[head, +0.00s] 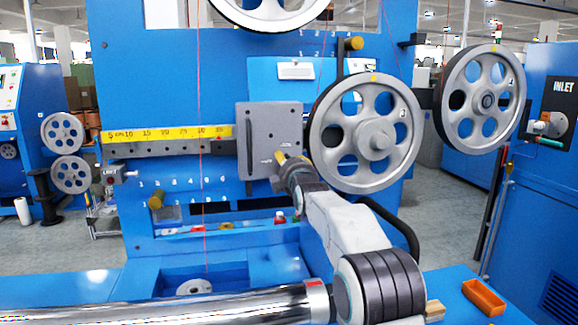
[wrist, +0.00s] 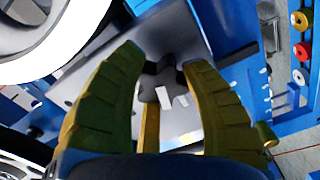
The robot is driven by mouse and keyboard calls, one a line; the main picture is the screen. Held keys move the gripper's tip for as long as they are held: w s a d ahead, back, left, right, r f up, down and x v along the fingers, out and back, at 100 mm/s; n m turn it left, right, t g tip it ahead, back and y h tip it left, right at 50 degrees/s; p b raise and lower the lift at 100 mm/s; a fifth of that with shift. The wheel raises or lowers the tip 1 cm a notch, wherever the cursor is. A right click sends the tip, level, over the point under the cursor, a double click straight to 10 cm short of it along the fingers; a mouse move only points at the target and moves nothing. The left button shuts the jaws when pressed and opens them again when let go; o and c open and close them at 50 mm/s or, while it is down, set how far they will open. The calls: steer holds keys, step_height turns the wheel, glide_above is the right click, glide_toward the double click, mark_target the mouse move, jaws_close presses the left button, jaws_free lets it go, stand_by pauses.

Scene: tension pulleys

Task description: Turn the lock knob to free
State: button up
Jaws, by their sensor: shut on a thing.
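The lock knob (wrist: 160,82) is a dark, lobed knob on a grey plate, seen between my two yellow-green fingers in the wrist view. My gripper (wrist: 163,62) is shut on it, with one finger on each side. Small pale marks lie just below the knob. In the head view my gripper (head: 282,160) reaches the lower right part of the grey carriage plate (head: 257,125), and it hides the knob there. Which way the knob is turned cannot be read clearly.
A yellow scale (head: 170,134) runs left from the plate. A large spoked pulley (head: 345,168) stands close to the right of my gripper, and another pulley (head: 484,90) hangs farther right. An orange tray (head: 484,297) lies at the lower right.

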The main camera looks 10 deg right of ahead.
steer(key=shift+r+n, duration=0.25)
steer(key=shift+n, duration=1.25)
steer(key=o, duration=1.2)
steer(key=shift+f, duration=0.25)
steer(key=shift+s, duration=6)
steer(key=shift+r, duration=0.1)
